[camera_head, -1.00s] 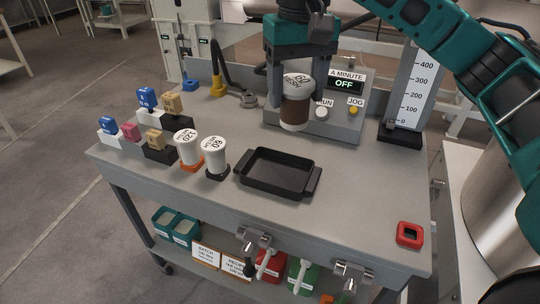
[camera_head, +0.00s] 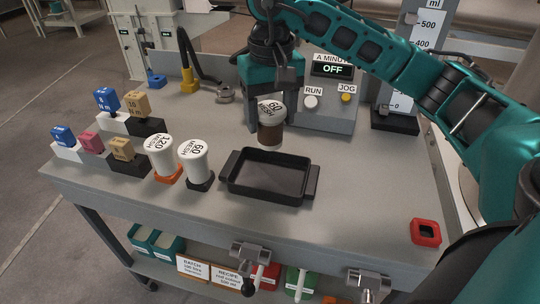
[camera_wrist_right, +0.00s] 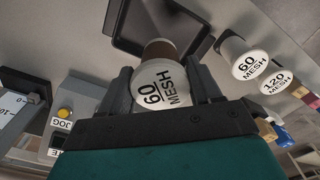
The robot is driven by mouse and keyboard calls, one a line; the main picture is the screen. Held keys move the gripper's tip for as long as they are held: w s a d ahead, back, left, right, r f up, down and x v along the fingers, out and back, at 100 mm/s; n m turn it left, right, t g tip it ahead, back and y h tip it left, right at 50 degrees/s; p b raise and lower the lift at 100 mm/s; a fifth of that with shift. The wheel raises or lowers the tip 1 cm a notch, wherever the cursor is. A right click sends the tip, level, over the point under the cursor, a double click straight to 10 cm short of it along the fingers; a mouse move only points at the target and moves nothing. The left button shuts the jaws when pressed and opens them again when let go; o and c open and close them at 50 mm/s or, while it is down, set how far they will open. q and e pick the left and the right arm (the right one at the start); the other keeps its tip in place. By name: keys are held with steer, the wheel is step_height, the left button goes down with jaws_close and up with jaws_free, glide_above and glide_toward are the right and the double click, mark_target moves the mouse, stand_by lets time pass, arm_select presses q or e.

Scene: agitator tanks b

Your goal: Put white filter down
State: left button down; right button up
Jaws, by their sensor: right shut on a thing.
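My right gripper (camera_head: 269,112) is shut on a filter (camera_head: 271,134) with a white top marked 60 MESH and a brown lower body. The filter is upright just behind the black tray (camera_head: 312,187); I cannot tell whether its base touches the table. In the right wrist view the two fingers (camera_wrist_right: 160,88) flank the white top (camera_wrist_right: 158,84), with the tray (camera_wrist_right: 118,40) beyond. Two more white filters stand left of the tray: 120 MESH (camera_head: 161,158) on an orange base and 60 MESH (camera_head: 195,163) on a black base. My left gripper is out of view.
Blue, tan and pink blocks (camera_head: 92,142) sit on stands at the left. A control box with RUN and JOG buttons (camera_head: 328,108) stands behind the filter. A red square holder (camera_head: 425,232) lies at the right front. The table between tray and red holder is clear.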

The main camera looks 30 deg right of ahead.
mark_target(271, 149)
step_height(271, 149, down, 4)
steer(key=shift+f, duration=0.15)
step_height(271, 149, down, 4)
steer(key=shift+r+b, duration=0.25)
steer(key=shift+b, duration=0.1)
steer(key=shift+f, duration=0.3)
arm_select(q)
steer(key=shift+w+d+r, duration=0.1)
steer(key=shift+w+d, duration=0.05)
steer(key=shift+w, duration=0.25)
arm_select(e)
steer(key=shift+f, duration=0.15)
steer(key=o, duration=1.5)
